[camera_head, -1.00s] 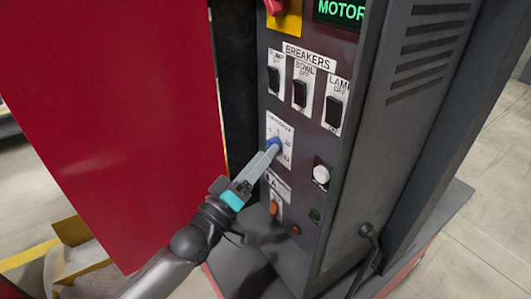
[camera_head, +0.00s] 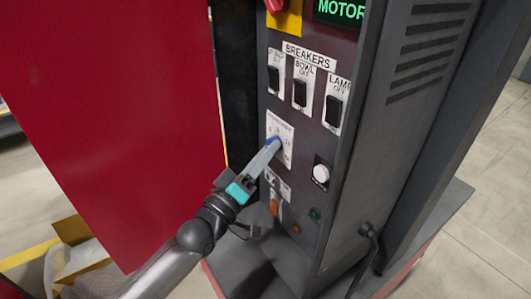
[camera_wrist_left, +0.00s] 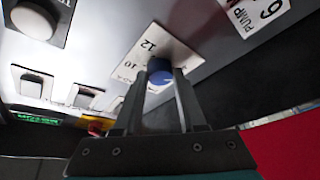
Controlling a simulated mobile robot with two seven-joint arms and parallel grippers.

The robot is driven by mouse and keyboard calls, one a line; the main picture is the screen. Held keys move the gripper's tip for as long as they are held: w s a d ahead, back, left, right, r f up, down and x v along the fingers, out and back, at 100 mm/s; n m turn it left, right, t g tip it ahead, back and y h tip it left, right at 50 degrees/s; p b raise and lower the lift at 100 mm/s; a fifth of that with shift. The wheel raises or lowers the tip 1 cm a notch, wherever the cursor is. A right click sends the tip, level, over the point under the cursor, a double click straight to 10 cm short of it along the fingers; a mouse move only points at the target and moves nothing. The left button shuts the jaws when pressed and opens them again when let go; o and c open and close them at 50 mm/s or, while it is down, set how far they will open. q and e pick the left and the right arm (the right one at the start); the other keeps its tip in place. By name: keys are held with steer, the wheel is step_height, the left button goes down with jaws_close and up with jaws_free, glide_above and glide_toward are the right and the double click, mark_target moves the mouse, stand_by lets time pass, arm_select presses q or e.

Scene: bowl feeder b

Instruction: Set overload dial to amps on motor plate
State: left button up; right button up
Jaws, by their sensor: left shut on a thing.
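The overload dial is a blue knob (camera_head: 273,141) on a white scale plate (camera_head: 288,154) on the dark panel, below the breakers. My left gripper (camera_head: 270,146) reaches it from the lower left and is shut on the dial. In the left wrist view the blue dial (camera_wrist_left: 160,75) sits between my two finger ends (camera_wrist_left: 160,84). The numbers 10 and 12 show on its scale plate (camera_wrist_left: 150,47), upside down there. The dial's pointer cannot be made out. The motor plate is not identifiable in these views. My right gripper is not in view.
Breaker switches (camera_head: 300,93) stand above the dial. A white round button (camera_head: 321,173) is to its right, with small lamps (camera_head: 314,215) below. The red door (camera_head: 120,110) stands open close to my left arm. A green MOTOR display (camera_head: 340,10) is at the top.

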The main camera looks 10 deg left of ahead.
arm_select(q)
jaws_close()
steer(key=shift+w+a+f+m+g+h+b, duration=0.15)
steer(key=shift+m+g+h+b, duration=0.5)
steer(key=shift+m+h+b, duration=1.5)
steer(key=shift+w+a+m+g+h+b, duration=0.1)
steer(key=shift+m+g+h+b, duration=0.6)
steer(key=shift+m, duration=2.8)
steer(key=shift+w+a+f+m+g+h+b, duration=0.15)
steer(key=shift+m+g+h+b, duration=0.4)
steer(key=shift+m+h+b, duration=1.55)
steer(key=shift+r+m+y+p, duration=0.1)
steer(key=shift+m+y+p, duration=0.35)
steer(key=shift+m+y, duration=0.45)
steer(key=o, duration=0.9)
jaws_free()
